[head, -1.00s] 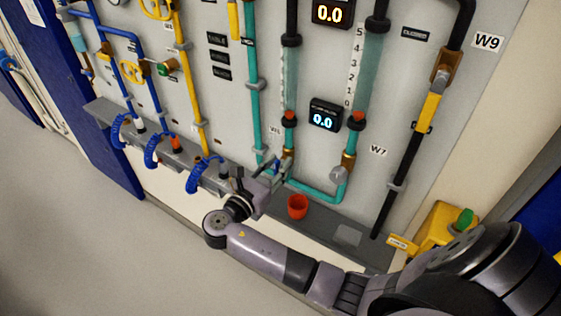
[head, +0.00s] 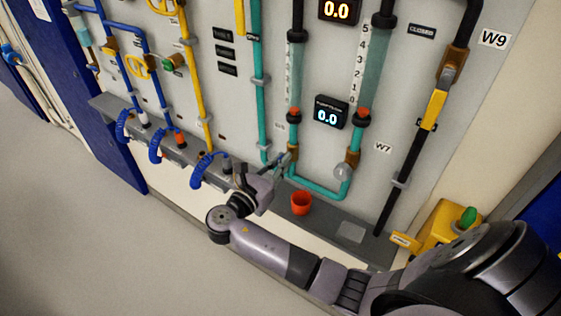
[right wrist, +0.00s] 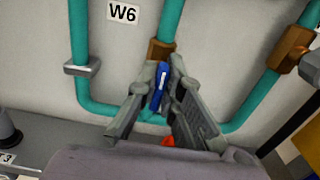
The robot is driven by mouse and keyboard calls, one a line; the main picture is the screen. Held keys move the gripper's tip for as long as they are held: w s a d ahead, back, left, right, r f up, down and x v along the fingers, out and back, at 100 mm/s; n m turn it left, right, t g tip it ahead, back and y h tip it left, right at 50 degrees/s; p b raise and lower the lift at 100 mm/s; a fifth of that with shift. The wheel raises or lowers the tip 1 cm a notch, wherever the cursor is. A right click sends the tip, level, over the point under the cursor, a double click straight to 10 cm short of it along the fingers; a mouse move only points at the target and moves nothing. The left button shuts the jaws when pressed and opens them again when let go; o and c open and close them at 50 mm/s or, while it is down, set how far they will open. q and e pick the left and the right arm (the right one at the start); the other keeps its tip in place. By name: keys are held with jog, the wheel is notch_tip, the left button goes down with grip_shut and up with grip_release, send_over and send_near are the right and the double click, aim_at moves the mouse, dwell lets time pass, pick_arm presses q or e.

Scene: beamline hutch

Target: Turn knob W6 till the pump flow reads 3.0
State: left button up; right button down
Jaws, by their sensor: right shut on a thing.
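Knob W6 is a slim blue handle with a white mark (right wrist: 159,88), below a brass valve body (right wrist: 160,52) on a teal pipe. The W6 label (right wrist: 123,13) is up and left of it in the right wrist view. My right gripper (right wrist: 161,80) is shut on the knob, one finger on each side. In the head view my right gripper (head: 278,170) is at the valve, hiding most of the knob. A small display (head: 331,112), its caption too blurred to read surely, shows 0.0 in light blue. My left gripper is out of view.
An upper display (head: 340,10) shows 0.0 in orange. An orange cup (head: 301,203) stands on the grey ledge (head: 335,223) right of my gripper. The W7 valve's round grey knob (head: 343,172) is to the right. Blue coiled hoses (head: 203,168) hang at left.

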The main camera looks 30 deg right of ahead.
jog(key=shift+m, duration=0.4)
jog(key=m+b, duration=0.1)
jog(key=m, duration=0.2)
jog(key=shift+s+m, duration=0.1)
jog(key=shift+m, duration=0.2)
jog(key=m+b, duration=0.1)
jog(key=m, duration=0.2)
jog(key=m+b, duration=0.1)
jog(key=shift+s+f+m+b, duration=0.1)
jog(key=shift+f+m+b, duration=0.15)
jog(key=shift+m+b, duration=0.05)
jog(key=shift+s+d+f+m+b, duration=0.1)
jog(key=shift+f+m+b, duration=0.05)
jog(key=shift+m+b, duration=4.6)
